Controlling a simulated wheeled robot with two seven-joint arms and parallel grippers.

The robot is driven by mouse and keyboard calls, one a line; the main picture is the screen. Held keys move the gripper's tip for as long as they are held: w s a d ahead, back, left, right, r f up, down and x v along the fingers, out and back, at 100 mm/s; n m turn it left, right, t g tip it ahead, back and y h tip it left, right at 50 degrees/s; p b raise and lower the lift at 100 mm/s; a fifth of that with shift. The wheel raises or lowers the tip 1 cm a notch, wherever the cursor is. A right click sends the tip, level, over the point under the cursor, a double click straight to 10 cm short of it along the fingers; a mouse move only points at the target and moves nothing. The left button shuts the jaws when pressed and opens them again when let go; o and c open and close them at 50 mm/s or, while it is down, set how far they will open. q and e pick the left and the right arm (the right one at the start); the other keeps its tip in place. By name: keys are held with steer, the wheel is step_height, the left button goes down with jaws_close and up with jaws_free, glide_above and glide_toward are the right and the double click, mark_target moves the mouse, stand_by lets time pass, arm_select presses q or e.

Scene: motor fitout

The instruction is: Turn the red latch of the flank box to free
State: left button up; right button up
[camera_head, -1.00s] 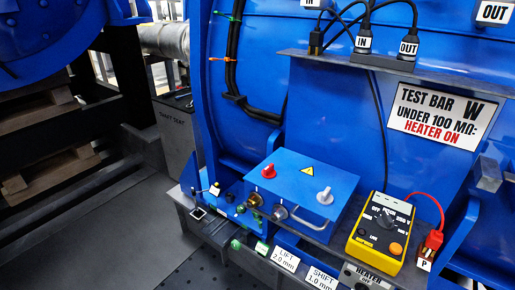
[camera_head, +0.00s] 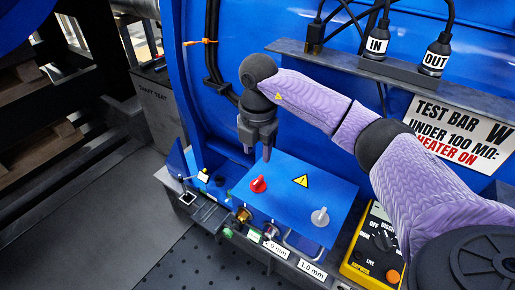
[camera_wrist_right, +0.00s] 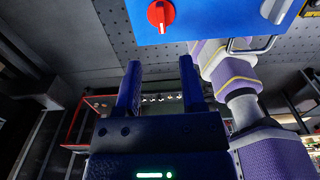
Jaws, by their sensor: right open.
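The flank box (camera_head: 285,190) is a blue box with a yellow warning triangle on its sloped lid. Its red latch (camera_head: 258,184) is a small knob on the left part of the lid; it also shows at the top of the right wrist view (camera_wrist_right: 161,14). A grey-white knob (camera_head: 320,217) sits on the lid's right part. My right gripper (camera_head: 258,155) hangs pointing down just above and behind the red latch, apart from it. In the right wrist view its two dark fingers (camera_wrist_right: 161,85) are spread with nothing between them. My left gripper is not in view.
A yellow meter (camera_head: 377,243) stands right of the box, partly behind my right arm. A shelf (camera_head: 345,62) with IN and OUT plugs runs above. Small fittings (camera_head: 243,215) and labels line the box's front. Dark floor lies open in front.

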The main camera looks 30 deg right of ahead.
mark_target(258, 180)
steer(key=shift+w+d+f, duration=0.15)
steer(key=shift+w+d, duration=0.1)
steer(key=shift+d, duration=0.1)
steer(key=f, duration=0.1)
steer(key=f+b, duration=0.1)
steer(key=f, duration=0.1)
steer(key=shift+s+a+f, duration=0.3)
steer(key=shift+s+f, duration=0.05)
step_height(258, 180, down, 6)
steer(key=shift+r+b, duration=0.25)
steer(key=shift+b, duration=0.6)
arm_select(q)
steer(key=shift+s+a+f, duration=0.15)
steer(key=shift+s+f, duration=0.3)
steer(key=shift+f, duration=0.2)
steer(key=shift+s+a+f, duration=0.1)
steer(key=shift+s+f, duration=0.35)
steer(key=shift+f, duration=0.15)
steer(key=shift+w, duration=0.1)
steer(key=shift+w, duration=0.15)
arm_select(e)
jaws_close()
